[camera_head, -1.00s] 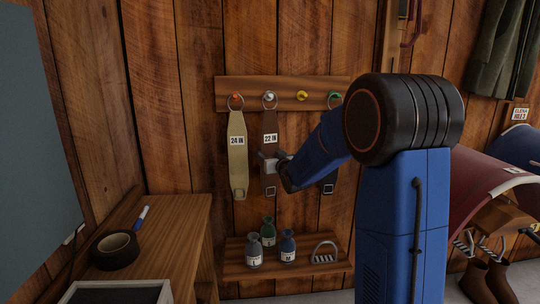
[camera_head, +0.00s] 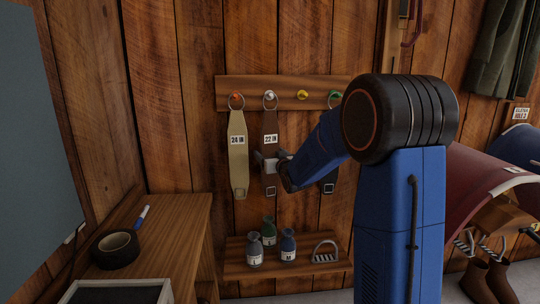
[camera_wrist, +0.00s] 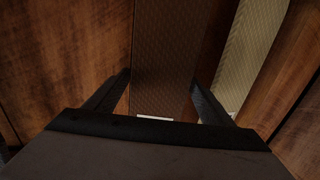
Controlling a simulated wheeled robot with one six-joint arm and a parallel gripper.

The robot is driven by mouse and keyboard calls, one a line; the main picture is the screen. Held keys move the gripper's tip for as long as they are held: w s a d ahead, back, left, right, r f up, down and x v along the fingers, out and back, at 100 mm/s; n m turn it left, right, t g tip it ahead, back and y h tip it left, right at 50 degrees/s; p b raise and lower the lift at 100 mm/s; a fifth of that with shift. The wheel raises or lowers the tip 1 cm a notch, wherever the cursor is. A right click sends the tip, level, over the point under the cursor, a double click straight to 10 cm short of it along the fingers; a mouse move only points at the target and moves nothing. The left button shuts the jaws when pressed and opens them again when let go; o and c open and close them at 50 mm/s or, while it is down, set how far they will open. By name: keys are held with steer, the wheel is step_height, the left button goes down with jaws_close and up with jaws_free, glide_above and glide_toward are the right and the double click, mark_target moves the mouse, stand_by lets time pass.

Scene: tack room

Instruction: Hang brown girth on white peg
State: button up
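The brown girth (camera_head: 270,126) with a "22 IN" label hangs straight down against the wall. Its top ring is at the white peg (camera_head: 270,95) and appears to loop over it. My gripper (camera_head: 267,160) is at the lower half of the girth, below the label. In the wrist view the girth (camera_wrist: 165,60) runs between my two fingers (camera_wrist: 162,80), with narrow gaps beside it near the finger bases. The fingers look open, one on each side. The wrist view does not show the peg or ring.
A tan "24 IN" girth (camera_head: 238,155) hangs close on the left from the orange peg (camera_head: 237,95). The yellow peg (camera_head: 303,95) is bare. A dark strap (camera_head: 329,188) under the green peg (camera_head: 335,95) is partly behind my arm. Bottles and a stirrup (camera_head: 325,252) stand on the shelf (camera_head: 240,272) below.

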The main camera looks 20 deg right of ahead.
steer(key=shift+o, duration=0.4)
steer(key=shift+s+f, duration=0.1)
steer(key=shift+s, duration=0.05)
steer(key=s, duration=1.7)
steer(key=shift+a, duration=0.25)
steer(key=shift+s, duration=0.1)
steer(key=s+a+f+g, duration=0.3)
steer(key=s+f+g, duration=0.1)
steer(key=s, duration=0.9)
steer(key=s+a+f+g, duration=0.3)
steer(key=s+g, duration=0.1)
steer(key=s, duration=0.9)
steer(key=s+a+f+g, duration=0.3)
steer(key=s+f+g, duration=0.1)
steer(key=s, duration=0.9)
steer(key=shift+s+a+f+g+y, duration=0.15)
steer(key=shift+f+g+y, duration=0.2)
steer(key=shift+g, duration=0.25)
